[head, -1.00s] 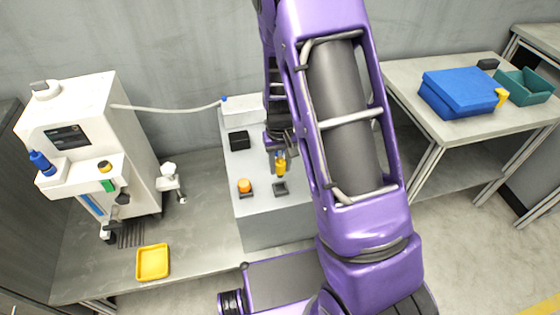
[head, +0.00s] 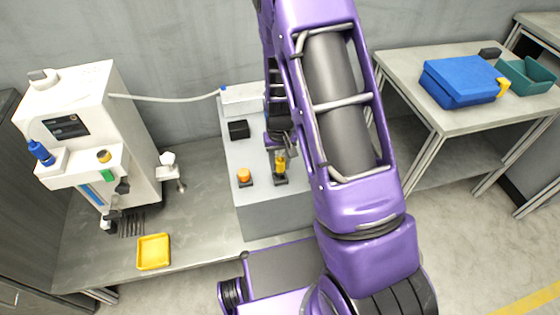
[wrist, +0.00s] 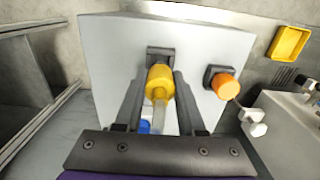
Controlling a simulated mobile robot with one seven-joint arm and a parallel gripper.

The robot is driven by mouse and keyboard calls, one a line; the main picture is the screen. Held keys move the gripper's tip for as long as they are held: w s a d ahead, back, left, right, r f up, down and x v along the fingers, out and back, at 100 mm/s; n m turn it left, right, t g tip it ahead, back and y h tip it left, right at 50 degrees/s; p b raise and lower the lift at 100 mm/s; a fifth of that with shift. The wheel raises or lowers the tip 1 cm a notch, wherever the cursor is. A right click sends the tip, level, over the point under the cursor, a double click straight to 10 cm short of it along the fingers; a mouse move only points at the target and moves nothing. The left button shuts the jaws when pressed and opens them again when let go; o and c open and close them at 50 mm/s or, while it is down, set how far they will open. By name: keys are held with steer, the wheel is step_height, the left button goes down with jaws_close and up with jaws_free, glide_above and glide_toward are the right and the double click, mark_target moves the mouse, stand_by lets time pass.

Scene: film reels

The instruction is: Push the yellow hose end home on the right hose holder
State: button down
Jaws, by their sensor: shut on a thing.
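My gripper (head: 279,154) is shut on the yellow hose end (head: 280,165), above the front part of the grey block. In the wrist view the yellow hose end (wrist: 159,78) lies between the two dark fingers of my gripper (wrist: 158,88), with a pale hose piece behind it. The right hose holder (head: 281,181) is a small dark mount directly below the yellow end. In the wrist view the holder (wrist: 160,53) shows just beyond the yellow end. The two appear to meet; how far the end is seated is hidden.
An orange hose end (head: 244,175) sits on the left holder close by. A black box (head: 238,129) stands farther back on the grey block (head: 262,217). A white machine (head: 92,150) and a yellow tray (head: 153,252) are at the left; a blue case (head: 460,82) lies on the right table.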

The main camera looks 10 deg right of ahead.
steer(key=shift+f, duration=1.7)
steer(key=shift+c, duration=2.1)
jaws_free()
steer(key=shift+r, duration=0.1)
step_height(320, 180, up, 17)
steer(key=p, duration=0.3)
steer(key=shift+r, duration=0.2)
